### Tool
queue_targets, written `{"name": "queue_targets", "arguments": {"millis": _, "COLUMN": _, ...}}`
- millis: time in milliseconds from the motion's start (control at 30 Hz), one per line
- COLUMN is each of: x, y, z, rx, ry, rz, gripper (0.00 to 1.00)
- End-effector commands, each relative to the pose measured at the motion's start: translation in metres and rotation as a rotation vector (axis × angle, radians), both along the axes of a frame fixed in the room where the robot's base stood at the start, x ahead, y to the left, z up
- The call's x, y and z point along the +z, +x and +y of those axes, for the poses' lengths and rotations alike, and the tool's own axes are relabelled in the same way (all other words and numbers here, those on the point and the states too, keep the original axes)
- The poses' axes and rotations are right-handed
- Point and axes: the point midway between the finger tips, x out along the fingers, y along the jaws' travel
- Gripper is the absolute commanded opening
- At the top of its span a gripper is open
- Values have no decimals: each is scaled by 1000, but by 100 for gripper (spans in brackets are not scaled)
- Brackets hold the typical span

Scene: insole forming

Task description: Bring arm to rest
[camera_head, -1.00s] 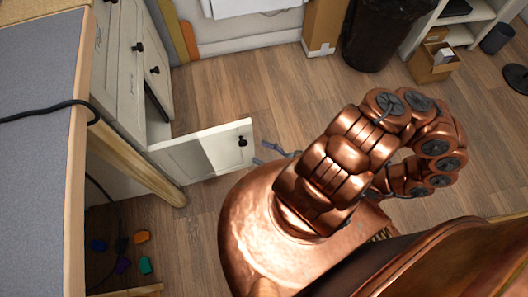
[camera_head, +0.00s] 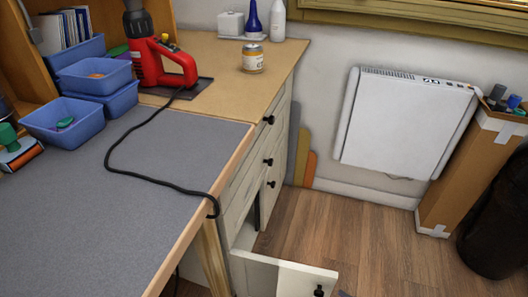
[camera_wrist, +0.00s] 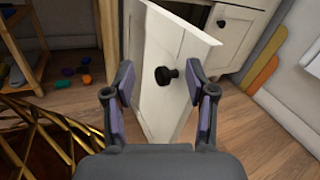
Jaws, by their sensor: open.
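My gripper (camera_wrist: 159,100) shows in the wrist view with its two dark fingers spread apart and nothing between them. Beyond it stands an open white cabinet door (camera_wrist: 170,55) with a black knob (camera_wrist: 167,75), which appears between the fingers in the picture. I cannot tell the exact distance, but no finger is seen closed on the knob. In the head view the open door (camera_head: 285,275) shows at the bottom, swung out from the cabinet (camera_head: 262,165). My arm and gripper are not in the head view.
A workbench (camera_head: 150,225) with a black cable, blue bins (camera_head: 65,120) and a red tool (camera_head: 165,62) stands at left. A white heater (camera_head: 400,122), a cardboard box (camera_head: 465,175) and a dark bin (camera_head: 495,225) are at right. Wooden floor (camera_head: 370,240) is clear between.

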Motion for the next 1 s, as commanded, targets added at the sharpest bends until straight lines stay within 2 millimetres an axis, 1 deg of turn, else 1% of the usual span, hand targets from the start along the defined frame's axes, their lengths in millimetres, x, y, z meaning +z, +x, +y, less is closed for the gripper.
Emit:
{"name": "queue_targets", "arguments": {"millis": 33, "x": 7, "y": 3, "z": 0, "rx": 46, "ry": -28, "rz": -20, "gripper": 56}}
{"name": "queue_targets", "arguments": {"millis": 200, "x": 29, "y": 8, "z": 4, "rx": 190, "ry": -100, "rz": -78, "gripper": 56}}
{"name": "queue_targets", "arguments": {"millis": 533, "x": 70, "y": 11, "z": 17, "rx": 477, "ry": -241, "rz": -175, "gripper": 56}}
{"name": "queue_targets", "arguments": {"millis": 767, "x": 96, "y": 8, "z": 28, "rx": 676, "ry": -341, "rz": -231, "gripper": 56}}
{"name": "queue_targets", "arguments": {"millis": 1000, "x": 122, "y": -1, "z": 40, "rx": 884, "ry": -448, "rz": -281, "gripper": 56}}
